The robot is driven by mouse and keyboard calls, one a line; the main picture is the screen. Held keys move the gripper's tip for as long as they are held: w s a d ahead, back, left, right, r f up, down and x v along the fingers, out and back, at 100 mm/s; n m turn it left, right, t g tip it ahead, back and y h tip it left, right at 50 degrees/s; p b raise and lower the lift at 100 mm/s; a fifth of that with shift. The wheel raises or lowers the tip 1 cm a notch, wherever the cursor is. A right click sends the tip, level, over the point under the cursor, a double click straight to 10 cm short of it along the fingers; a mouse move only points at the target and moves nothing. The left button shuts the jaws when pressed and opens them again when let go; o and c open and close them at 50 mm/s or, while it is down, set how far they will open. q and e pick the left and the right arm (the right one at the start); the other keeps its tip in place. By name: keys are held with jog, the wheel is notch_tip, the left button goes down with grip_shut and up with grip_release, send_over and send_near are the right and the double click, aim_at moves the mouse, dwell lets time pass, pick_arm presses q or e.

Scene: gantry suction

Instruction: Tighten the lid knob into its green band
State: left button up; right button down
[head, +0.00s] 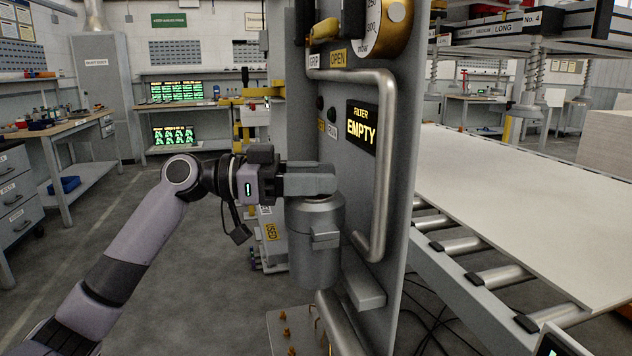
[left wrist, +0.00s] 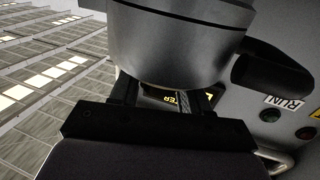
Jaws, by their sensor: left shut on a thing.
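The grey filter canister (head: 315,250) is mounted on the front of the grey machine panel, below a display reading FILTER EMPTY (head: 362,128). My left gripper (head: 318,180) reaches in from the left, level, just above the canister's top. It is shut on the lid knob, which its fingers hide in the head view. In the left wrist view, the canister's round grey body (left wrist: 180,45) fills the top, close in front of the fingers (left wrist: 168,97). The green band cannot be made out in either view. My right gripper is not in view.
A bent metal pipe (head: 386,160) runs down the panel, right of the canister. A roller conveyor with a large pale sheet (head: 530,205) lies to the right. A workbench (head: 55,130) stands at far left. The floor at left is open.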

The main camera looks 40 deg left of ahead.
pick_arm(q)
jog(key=shift+m+g+h, duration=0.4)
jog(key=shift+g, duration=0.3)
jog(key=o, duration=1)
jog(key=shift+c, duration=0.2)
jog(key=b+v, duration=0.1)
jog(key=v, duration=0.6)
jog(key=shift+b, duration=0.35)
jog(key=shift+a, duration=0.1)
